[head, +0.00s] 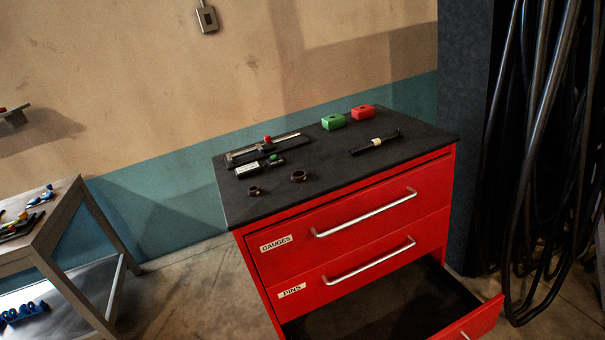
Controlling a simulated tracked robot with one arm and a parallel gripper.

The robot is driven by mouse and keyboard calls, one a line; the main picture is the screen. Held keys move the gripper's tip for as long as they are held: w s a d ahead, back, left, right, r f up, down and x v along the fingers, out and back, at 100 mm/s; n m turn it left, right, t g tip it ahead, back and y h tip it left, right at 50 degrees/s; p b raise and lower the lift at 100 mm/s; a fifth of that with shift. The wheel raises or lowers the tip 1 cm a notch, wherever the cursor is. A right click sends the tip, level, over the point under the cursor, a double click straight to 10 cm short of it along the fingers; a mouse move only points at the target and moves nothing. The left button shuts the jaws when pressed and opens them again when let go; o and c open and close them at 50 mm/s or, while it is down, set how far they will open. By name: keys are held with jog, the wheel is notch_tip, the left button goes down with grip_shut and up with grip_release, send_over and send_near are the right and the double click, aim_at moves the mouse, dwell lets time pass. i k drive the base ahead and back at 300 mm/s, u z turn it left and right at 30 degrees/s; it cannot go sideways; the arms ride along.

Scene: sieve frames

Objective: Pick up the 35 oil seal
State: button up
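Two small dark brown ring-shaped pieces lie on the black top of the red drawer cabinet (330,200). The smaller ring (254,190) is near the left front of the top. The larger ring (298,176) lies a little to its right. Both look like seals or bushings, but no size marking is readable, so I cannot tell whether either is the 35 oil seal. My gripper is not in view.
A caliper-like gauge (264,149), a labelled dark tool (258,166), a green block (333,122), a red block (363,112) and a black rod (376,143) share the top. The bottom drawer (480,318) stands open. A workbench (62,215) is left; black cables (545,150) hang right.

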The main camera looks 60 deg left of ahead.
aim_at(255, 190)
jog(key=u, duration=0.25)
jog(key=i, duration=1.15)
jog(key=u, duration=1)
jog(key=i, duration=0.55)
jog(key=u, duration=0.5)
